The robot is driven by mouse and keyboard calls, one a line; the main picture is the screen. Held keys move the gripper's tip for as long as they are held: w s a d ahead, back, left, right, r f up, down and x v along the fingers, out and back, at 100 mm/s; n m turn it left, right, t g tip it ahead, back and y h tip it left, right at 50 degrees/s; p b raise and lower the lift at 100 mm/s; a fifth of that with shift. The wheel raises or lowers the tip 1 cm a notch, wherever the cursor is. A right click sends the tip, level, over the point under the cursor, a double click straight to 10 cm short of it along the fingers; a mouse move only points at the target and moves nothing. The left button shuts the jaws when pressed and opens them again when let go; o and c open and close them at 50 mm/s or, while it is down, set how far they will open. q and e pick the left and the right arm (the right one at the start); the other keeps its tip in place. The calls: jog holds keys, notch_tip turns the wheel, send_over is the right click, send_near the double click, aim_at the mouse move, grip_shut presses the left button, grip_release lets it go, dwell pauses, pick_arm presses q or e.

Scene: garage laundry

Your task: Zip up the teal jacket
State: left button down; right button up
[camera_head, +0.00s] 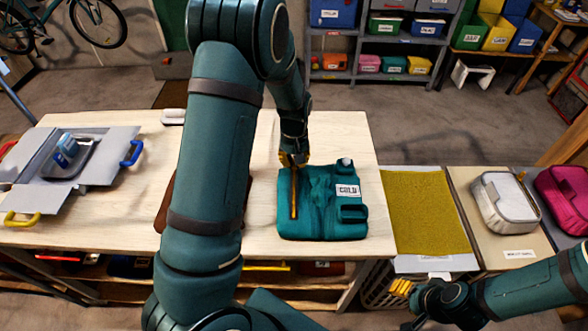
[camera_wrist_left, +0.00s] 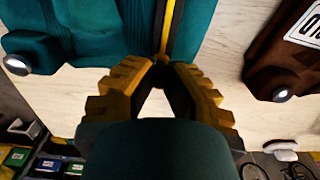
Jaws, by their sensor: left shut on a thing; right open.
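The teal jacket (camera_head: 322,222) lies flat on the pale wooden table, with a white label that seems to read COLD. A yellow zipper strip (camera_head: 294,200) runs along its left part, up to the far edge. My left gripper (camera_head: 293,160) is at the strip's far end. In the left wrist view, the left gripper (camera_wrist_left: 165,60) is shut on the end of the yellow-edged zipper (camera_wrist_left: 168,28), with the teal fabric (camera_wrist_left: 100,25) beside it. The zipper pull itself is hidden between the fingers. My right gripper (camera_head: 402,288) is open and empty, low at the right, away from the jacket.
A brown item (camera_wrist_left: 275,45) with a white label lies beside the jacket, mostly hidden by my left arm in the head view. A grey open case (camera_head: 100,145) stands on the table's left. A mustard mat (camera_head: 425,210) and a beige case (camera_head: 505,200) are at the right.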

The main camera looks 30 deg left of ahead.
pick_arm(q)
jog(key=c, duration=1)
grip_release()
jog(key=shift+w+a, duration=0.1)
jog(key=shift+w, duration=0.05)
notch_tip(320, 180, up, 12)
